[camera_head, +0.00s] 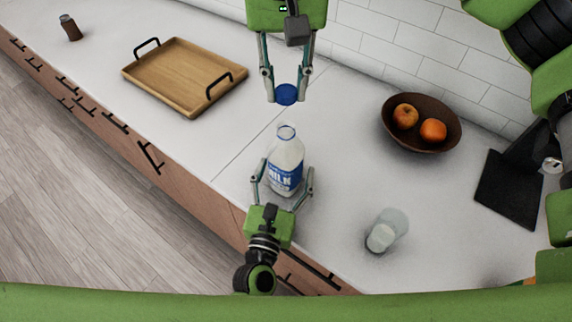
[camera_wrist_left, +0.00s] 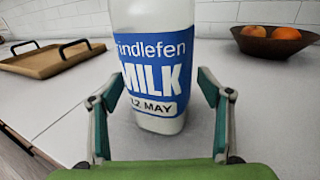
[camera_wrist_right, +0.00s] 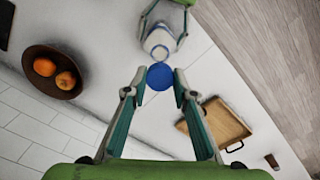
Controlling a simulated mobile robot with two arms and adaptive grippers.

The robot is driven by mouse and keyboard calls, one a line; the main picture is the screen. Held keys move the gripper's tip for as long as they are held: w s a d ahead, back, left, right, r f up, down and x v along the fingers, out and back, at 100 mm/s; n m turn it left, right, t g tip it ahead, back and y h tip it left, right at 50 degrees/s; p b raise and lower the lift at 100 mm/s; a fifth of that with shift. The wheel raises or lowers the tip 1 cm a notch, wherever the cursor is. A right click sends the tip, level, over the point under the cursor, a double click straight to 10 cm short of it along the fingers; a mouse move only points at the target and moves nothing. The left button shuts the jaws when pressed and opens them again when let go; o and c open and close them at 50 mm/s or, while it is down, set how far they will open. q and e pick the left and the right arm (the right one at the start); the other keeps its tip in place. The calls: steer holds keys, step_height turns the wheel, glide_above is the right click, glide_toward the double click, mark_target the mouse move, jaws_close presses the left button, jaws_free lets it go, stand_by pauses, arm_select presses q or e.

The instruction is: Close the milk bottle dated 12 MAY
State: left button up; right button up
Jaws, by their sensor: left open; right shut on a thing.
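The milk bottle (camera_head: 285,170) stands upright on the white counter, its neck open and uncapped. Its blue label reads MILK and 12 MAY in the left wrist view (camera_wrist_left: 158,70). My left gripper (camera_head: 283,178) is open, with its fingers on either side of the lower bottle. Both fingers look apart from the bottle in the left wrist view (camera_wrist_left: 163,97). My right gripper (camera_head: 286,88) comes from the far side and is shut on a blue cap (camera_head: 287,95), above and beyond the bottle mouth. The cap (camera_wrist_right: 160,76) shows between its fingertips in the right wrist view.
A wooden tray (camera_head: 184,76) with black handles lies at the upper left, and a small brown jar (camera_head: 70,28) beyond it. A brown fruit bowl (camera_head: 421,123) and a glass (camera_head: 381,237) are to the right. A black stand (camera_head: 508,190) is at far right.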

steer(key=shift+s, duration=0.1)
arm_select(q)
steer(key=c, duration=1.7)
arm_select(e)
glide_above(286, 126)
steer(key=shift+f, duration=2.45)
steer(key=shift+f, duration=0.9)
steer(key=shift+f, duration=0.55)
